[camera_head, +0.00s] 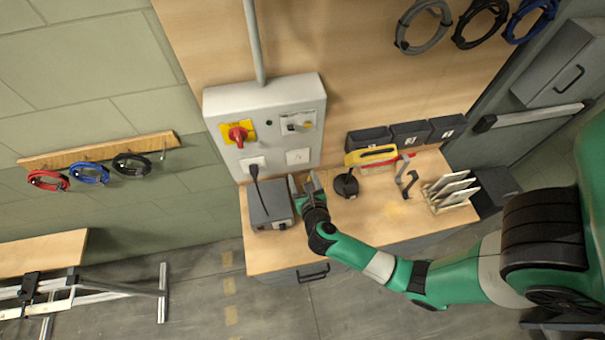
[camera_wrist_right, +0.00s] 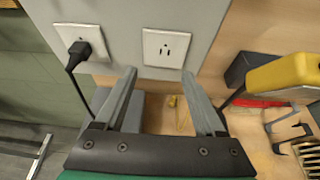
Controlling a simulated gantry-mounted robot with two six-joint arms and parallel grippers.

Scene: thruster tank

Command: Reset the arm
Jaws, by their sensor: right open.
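My right arm (camera_head: 385,265) is green and reaches in from the right over the wooden workbench (camera_head: 400,217). Its gripper (camera_head: 308,184) is just right of a grey box (camera_head: 268,203), below the white wall panel (camera_head: 218,100). In the right wrist view the gripper (camera_wrist_right: 158,74) is open, its two grey fingers apart with nothing between them. The fingers point toward the panel, near an empty socket (camera_wrist_right: 165,48). A black plug sits in the left socket (camera_wrist_right: 82,42). My left gripper is not in view.
A yellow-handled tool (camera_head: 371,155), a black round object (camera_head: 346,184), dark bins (camera_head: 410,134) and a rack (camera_head: 448,192) are on the bench to the right. The bench's front right is clear.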

